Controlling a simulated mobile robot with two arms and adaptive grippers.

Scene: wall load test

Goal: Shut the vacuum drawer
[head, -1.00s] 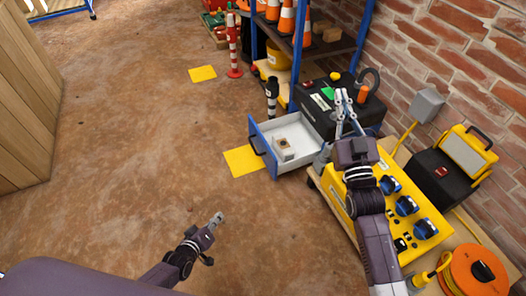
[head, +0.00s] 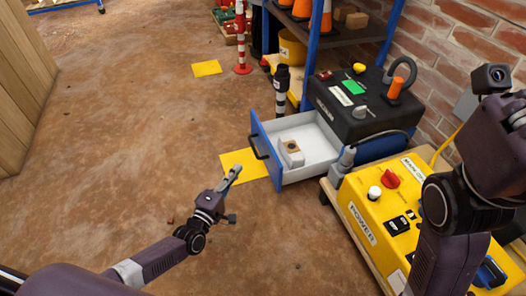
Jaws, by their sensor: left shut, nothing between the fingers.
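The vacuum drawer (head: 262,150) stands open in the head view. It has a blue front with a dark handle (head: 257,147) and a white inside, and a small beige-and-white block (head: 291,153) lies in it. The drawer sticks out to the left from under the black vacuum unit (head: 365,110). My left gripper (head: 234,174) is shut and empty, below and left of the drawer front, with a gap between them in the picture. My right arm rises at the right edge; its fingertips are not visible.
A yellow power box (head: 375,215) sits on a wooden board just right of the drawer. A black pole-like tool (head: 282,90) stands behind the drawer. A yellow floor patch (head: 240,165) lies by the drawer front. The brown floor to the left is clear.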

